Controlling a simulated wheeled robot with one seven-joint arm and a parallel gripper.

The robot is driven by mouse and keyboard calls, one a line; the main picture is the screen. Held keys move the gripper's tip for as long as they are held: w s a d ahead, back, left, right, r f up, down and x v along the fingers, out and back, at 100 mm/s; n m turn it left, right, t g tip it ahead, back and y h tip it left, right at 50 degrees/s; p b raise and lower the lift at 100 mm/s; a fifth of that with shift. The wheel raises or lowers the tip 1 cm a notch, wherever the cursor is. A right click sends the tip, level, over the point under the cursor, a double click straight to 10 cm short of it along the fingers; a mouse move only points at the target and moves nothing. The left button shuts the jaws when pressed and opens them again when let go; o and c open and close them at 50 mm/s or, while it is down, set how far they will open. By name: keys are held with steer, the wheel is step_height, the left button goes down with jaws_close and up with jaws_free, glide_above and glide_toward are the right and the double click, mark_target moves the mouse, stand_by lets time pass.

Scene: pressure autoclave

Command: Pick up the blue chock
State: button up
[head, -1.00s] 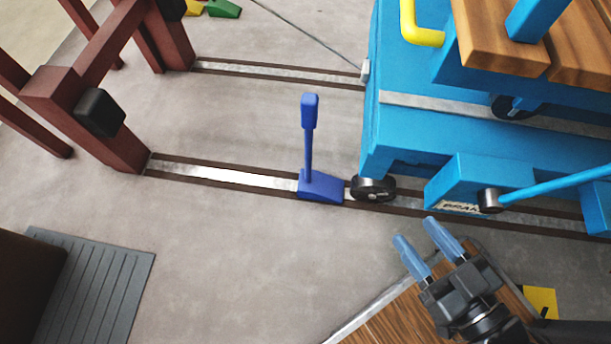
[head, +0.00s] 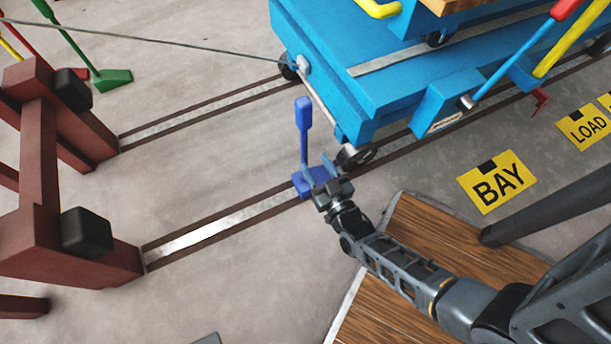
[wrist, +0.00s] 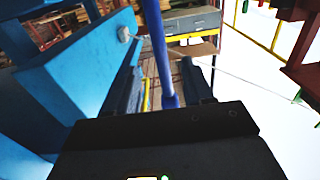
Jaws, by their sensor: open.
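The blue chock (head: 304,118) has a wedge base and an upright handle with a thicker top. Its base sits on the near rail, just left of the blue cart's front wheel (head: 355,156). My gripper (head: 318,168) is open at the chock, low by the base, and partly hides the base in the head view. In the wrist view the chock's handle (wrist: 159,45) rises between the two dark fingers (wrist: 163,92), with gaps at the sides. How deep the handle sits between the fingers is not clear.
The blue cart (head: 350,85) stands on the rails right behind the chock. A cable (head: 170,42) runs from the cart to the left. A dark red stop frame (head: 40,190) stands at left. A green chock (head: 112,78) is at the upper left. A wooden platform (head: 400,290) lies under my arm.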

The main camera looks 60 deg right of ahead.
mark_target(306, 149)
steer(key=x, duration=0.2)
steer(key=b+x, duration=0.1)
steer(key=x, duration=0.2)
steer(key=b+x, duration=0.1)
steer(key=x, duration=0.1)
steer(key=shift+w+d+f, duration=0.1)
steer(key=shift+w+f, duration=0.15)
jaws_close()
stand_by(1.1)
steer(key=shift+r, duration=0.2)
